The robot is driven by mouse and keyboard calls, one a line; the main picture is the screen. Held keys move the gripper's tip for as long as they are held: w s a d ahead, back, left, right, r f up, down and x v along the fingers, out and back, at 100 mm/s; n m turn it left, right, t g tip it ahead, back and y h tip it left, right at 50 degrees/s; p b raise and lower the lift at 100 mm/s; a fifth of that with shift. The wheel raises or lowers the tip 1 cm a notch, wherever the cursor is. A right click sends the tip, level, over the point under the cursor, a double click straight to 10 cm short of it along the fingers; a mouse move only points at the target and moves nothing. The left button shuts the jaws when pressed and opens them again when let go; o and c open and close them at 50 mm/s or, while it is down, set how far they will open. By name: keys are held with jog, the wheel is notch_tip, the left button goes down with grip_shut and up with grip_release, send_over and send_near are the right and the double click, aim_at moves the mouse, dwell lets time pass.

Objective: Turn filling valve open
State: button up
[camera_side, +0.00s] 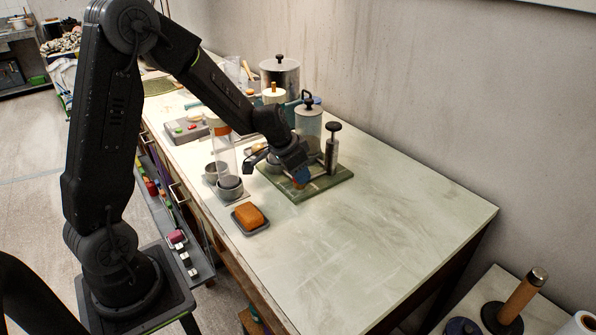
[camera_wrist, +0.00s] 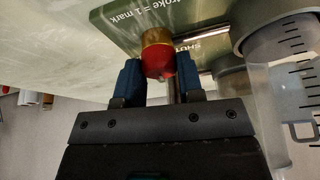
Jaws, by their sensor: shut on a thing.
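The filling valve's knob (camera_wrist: 158,58) has a red end and a brass-coloured body. It shows in the wrist view between the blue fingertips of my gripper (camera_wrist: 158,82). My gripper is shut on it. In the side view my gripper (camera_side: 300,178) reaches down at the front of a green base plate (camera_side: 330,183). The plate carries a clear cylinder (camera_side: 308,128) with a dark lid and a metal pump with a black knob (camera_side: 333,150). Printed words, partly "stroke = 1 mark" and "SHUT", show on the plate in the wrist view. My gripper hides most of the valve in the side view.
Small grey cups (camera_side: 229,187) and a clear tube (camera_side: 224,155) stand left of the plate. An orange block lies in a dark dish (camera_side: 251,228) in front. A larger lidded container (camera_side: 280,78) stands behind. The table's right side (camera_side: 410,215) is clear. A graduated clear vessel (camera_wrist: 285,75) shows close at right in the wrist view.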

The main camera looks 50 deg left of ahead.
dwell(0.4)
jog(key=o, duration=0.9)
jog(key=v, duration=1.3)
jog(key=shift+r, duration=0.45)
jog(key=shift+s, duration=0.1)
